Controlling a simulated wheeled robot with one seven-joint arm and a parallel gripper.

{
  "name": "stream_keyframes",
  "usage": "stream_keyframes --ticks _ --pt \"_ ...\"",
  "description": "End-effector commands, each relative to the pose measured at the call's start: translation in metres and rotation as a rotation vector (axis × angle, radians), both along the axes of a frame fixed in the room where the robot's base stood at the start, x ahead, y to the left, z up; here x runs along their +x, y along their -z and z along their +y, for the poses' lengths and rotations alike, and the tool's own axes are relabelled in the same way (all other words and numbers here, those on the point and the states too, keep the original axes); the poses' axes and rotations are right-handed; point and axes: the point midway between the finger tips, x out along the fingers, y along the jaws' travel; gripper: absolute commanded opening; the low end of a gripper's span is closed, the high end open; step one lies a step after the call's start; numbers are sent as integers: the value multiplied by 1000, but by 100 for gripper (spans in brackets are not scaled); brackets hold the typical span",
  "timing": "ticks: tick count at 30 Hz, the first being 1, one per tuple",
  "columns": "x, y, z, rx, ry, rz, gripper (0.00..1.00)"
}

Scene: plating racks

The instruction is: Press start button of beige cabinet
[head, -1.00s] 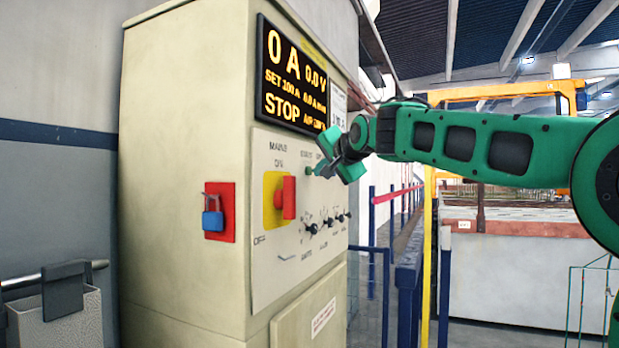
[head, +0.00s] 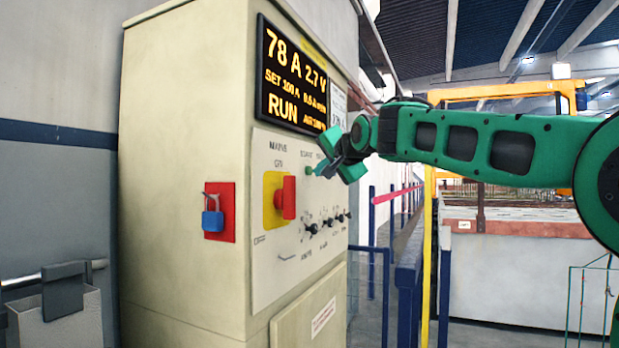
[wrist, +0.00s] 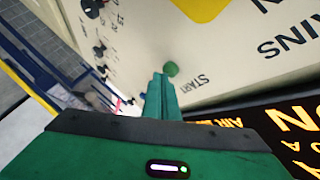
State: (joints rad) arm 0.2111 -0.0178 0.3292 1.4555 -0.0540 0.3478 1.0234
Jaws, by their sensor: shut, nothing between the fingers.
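The beige cabinet (head: 190,110) stands at the left of the head view. Its display (head: 292,80) reads 78 A, 2.7 V and RUN. The green start button (head: 309,170) is on the front panel below the display; in the wrist view the start button (wrist: 171,69) sits by the word START. My gripper (head: 328,168) is shut and empty. In the wrist view its fingertips (wrist: 160,77) are right beside the button; I cannot tell whether they touch it.
A red and yellow mains switch (head: 284,198) and several black knobs (head: 326,222) are on the same panel. A red plate with a blue padlock (head: 212,221) is on the cabinet's side. Blue railings (head: 409,270) stand right of the cabinet.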

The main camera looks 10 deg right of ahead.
Motion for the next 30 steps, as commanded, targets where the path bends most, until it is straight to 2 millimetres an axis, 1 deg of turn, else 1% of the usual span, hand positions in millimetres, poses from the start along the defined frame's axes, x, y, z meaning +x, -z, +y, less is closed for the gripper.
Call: stream_keyframes --ticks 6,17,30 --pt "-6 0 -9 1 2 0 0" --pt "-7 0 -10 1 1 0 0" --pt "-28 0 -39 0 2 0 0"
